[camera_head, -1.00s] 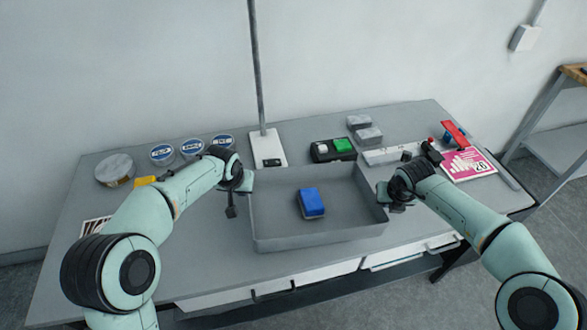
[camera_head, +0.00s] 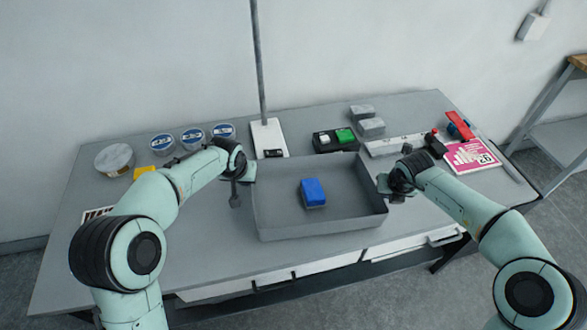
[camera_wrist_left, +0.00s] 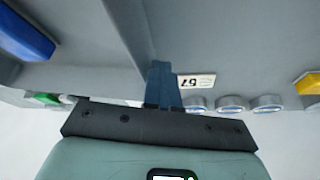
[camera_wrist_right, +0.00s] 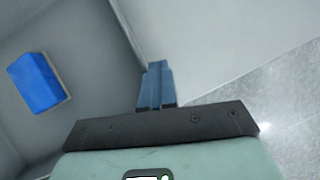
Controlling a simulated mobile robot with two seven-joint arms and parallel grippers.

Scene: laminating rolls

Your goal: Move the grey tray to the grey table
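The grey tray (camera_head: 330,224) is a shallow open box over the grey table (camera_head: 215,245), near its front middle. A blue block (camera_head: 313,191) with a pale underside lies inside it and also shows in the right wrist view (camera_wrist_right: 38,82). My left gripper (camera_head: 246,178) is shut on the tray's left wall, its fingers (camera_wrist_left: 164,88) close together at the rim. My right gripper (camera_head: 384,186) is shut on the right wall, with its fingers (camera_wrist_right: 156,86) close together there. I cannot tell whether the tray touches the tabletop.
Round tins (camera_head: 193,138) and a larger roll (camera_head: 114,159) stand at the back left. A pole on a white base (camera_head: 268,138), a black box with a green part (camera_head: 336,139) and grey blocks (camera_head: 370,127) stand behind the tray. A pink card (camera_head: 470,156) lies right.

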